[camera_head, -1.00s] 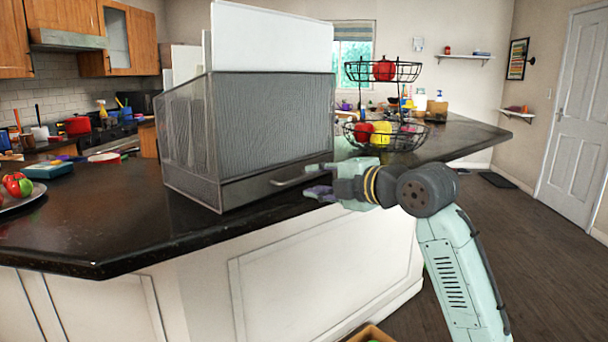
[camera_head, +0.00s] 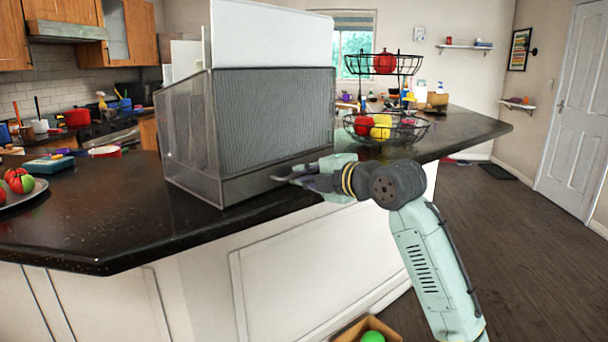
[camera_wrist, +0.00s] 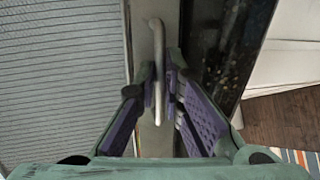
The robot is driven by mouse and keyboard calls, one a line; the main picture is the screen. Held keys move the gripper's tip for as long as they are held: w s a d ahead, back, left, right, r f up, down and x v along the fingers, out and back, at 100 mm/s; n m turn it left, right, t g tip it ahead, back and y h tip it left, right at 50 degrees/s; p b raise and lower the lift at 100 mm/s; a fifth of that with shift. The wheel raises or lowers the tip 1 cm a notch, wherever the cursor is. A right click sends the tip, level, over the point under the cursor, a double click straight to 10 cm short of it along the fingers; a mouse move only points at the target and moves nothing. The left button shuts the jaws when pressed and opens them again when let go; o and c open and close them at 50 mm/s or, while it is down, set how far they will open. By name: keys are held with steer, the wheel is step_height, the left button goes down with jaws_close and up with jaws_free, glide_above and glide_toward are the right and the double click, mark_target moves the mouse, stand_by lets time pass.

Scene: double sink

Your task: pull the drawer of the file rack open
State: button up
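The file rack (camera_head: 275,115) is a dark mesh box standing on the black counter, with white sheets or folders (camera_head: 270,38) upright in it. Its drawer (camera_head: 245,186) is the low plain panel along the bottom of the front and looks closed. A grey bar handle (camera_head: 283,178) sticks out from it. My gripper (camera_head: 298,175) is at the handle, reaching in from the right. In the wrist view the handle (camera_wrist: 157,62) lies between the purple-padded fingers (camera_wrist: 160,82), with a small gap visible beside it. The fingers partly hide the handle in the head view.
A two-tier wire basket (camera_head: 385,126) with fruit stands behind my gripper on the counter (camera_head: 130,228). A plate of fruit (camera_head: 18,192) is at the left. A box with a green ball (camera_head: 372,336) is on the floor below.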

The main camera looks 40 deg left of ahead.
jaws_close()
stand_by(0.4)
steer(key=shift+d, duration=0.3)
steer(key=s+d+b, duration=0.1)
steer(key=d+b, duration=0.2)
steer(key=d, duration=1.4)
steer(key=shift+d+b, duration=0.25)
steer(key=shift+b, duration=0.05)
steer(key=o, duration=0.5)
jaws_free()
steer(key=shift+o, duration=0.2)
